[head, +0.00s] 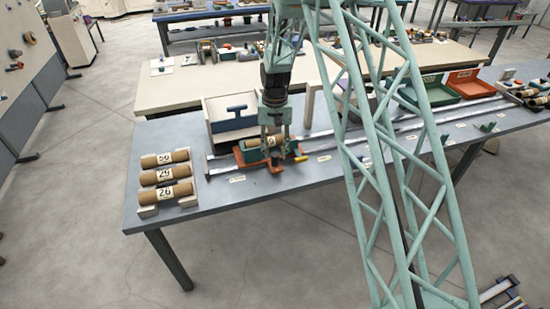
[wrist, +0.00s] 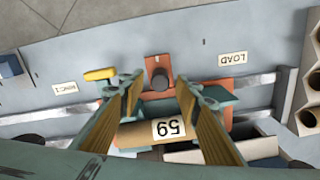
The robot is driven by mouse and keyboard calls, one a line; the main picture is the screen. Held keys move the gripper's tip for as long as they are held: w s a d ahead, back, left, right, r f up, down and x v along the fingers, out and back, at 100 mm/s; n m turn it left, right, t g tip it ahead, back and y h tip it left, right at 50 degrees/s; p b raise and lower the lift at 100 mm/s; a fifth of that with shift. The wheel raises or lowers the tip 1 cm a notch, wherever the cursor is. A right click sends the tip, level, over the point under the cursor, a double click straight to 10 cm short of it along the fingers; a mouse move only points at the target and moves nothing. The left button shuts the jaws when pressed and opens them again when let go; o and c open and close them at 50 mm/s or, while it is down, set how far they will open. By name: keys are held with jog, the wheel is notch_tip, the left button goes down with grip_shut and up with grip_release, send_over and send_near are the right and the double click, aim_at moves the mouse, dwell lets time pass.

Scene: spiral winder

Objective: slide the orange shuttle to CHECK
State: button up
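The orange shuttle (head: 274,167) sits on the metal rail (head: 225,164) near its left end, by the LOAD label (wrist: 233,58). In the wrist view the shuttle (wrist: 158,62) has a dark upright knob (wrist: 160,79) and carries a brown roll marked 59 (wrist: 137,134). My gripper (head: 270,145) is over the shuttle. In the wrist view its two fingers (wrist: 158,88) are apart, with a gap on both sides of the knob. A yellow handle (wrist: 100,74) is beside the shuttle. I cannot read a CHECK label; the small labels along the rail are unclear in the head view.
A rack of brown rolls (head: 165,176) stands at the left end of the grey table (head: 225,192). A green tray (head: 430,93) and an orange tray (head: 470,85) are at the back right.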

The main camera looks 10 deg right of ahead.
jog(key=shift+f, duration=1.5)
grip_shut()
